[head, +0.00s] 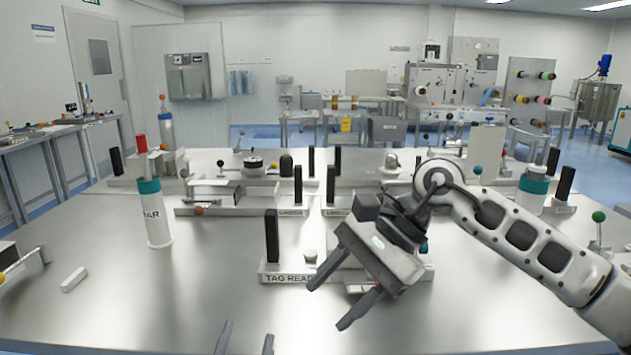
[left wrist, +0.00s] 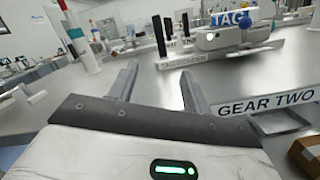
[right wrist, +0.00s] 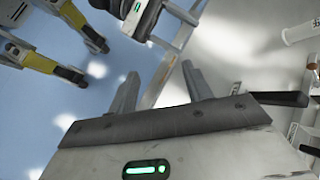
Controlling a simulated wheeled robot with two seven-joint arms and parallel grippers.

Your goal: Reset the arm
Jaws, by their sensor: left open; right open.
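My right arm (head: 530,235) comes in from the right of the head view, and its gripper (head: 328,307) hangs over the middle of the table, fingers apart and pointing down-left. Nothing is between its fingers, which also show in the right wrist view (right wrist: 160,88). Only the fingertips of my left gripper (head: 245,340) show at the bottom edge of the head view. In the left wrist view its fingers (left wrist: 158,88) are spread and empty. My left arm itself is out of the head view.
A metal table (head: 180,315) fills the foreground. The right gripper partly covers a station marked "TAG READ" (head: 287,277). A white and teal cylinder (head: 155,220) stands at left, near a small white block (head: 74,280). The table's front left area is mostly clear.

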